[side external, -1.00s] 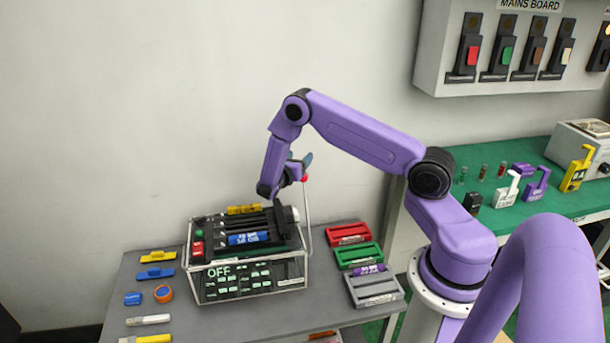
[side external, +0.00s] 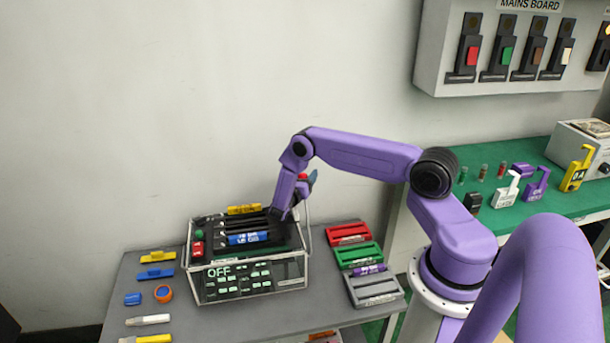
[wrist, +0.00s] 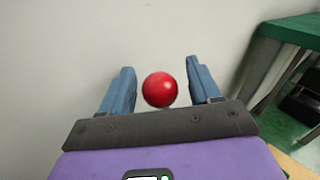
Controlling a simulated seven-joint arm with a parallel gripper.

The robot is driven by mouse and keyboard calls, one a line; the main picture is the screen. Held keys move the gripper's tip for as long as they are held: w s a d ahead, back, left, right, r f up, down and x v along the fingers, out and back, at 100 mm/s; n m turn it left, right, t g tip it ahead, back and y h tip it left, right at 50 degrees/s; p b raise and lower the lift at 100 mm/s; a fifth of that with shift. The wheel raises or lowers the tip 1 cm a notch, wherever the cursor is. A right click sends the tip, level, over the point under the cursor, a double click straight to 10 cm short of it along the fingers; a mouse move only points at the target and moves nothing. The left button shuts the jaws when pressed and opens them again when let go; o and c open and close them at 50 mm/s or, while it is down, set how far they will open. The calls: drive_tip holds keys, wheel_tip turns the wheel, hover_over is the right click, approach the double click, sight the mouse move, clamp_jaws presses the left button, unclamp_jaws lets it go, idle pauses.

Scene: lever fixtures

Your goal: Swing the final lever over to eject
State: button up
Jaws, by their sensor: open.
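The lever is a thin grey rod (side external: 308,215) with a red ball knob (side external: 302,177). It rises at the right end of the clear-walled case (side external: 285,284), whose front display reads OFF. My gripper (side external: 311,180) is at the knob, with blue-grey fingers. In the wrist view the red knob (wrist: 160,90) sits between the two spread fingers of my gripper (wrist: 161,88), with a gap showing on each side. The rod is hidden behind the knob there. Part of the case top is hidden by my wrist in the side view.
On the case top are a blue cartridge (side external: 248,239), a yellow one (side external: 244,209) and red and green buttons. Red (side external: 348,234), green (side external: 358,254) and grey (side external: 374,288) trays stand to the right. Small parts lie left of the case. A green bench (side external: 530,205) stands at right.

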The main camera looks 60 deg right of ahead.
drive_tip(key=shift+w+d, duration=0.15)
drive_tip(key=shift+d, duration=0.45)
clamp_jaws()
drive_tip(key=s+a+r+m+h, duration=0.3)
drive_tip(key=s+a+r+h, duration=0.1)
drive_tip(key=s+a, duration=0.5)
drive_tip(key=shift+r+m+h, duration=0.15)
drive_tip(key=shift+m+h, duration=0.15)
drive_tip(key=shift+m, duration=0.1)
unclamp_jaws()
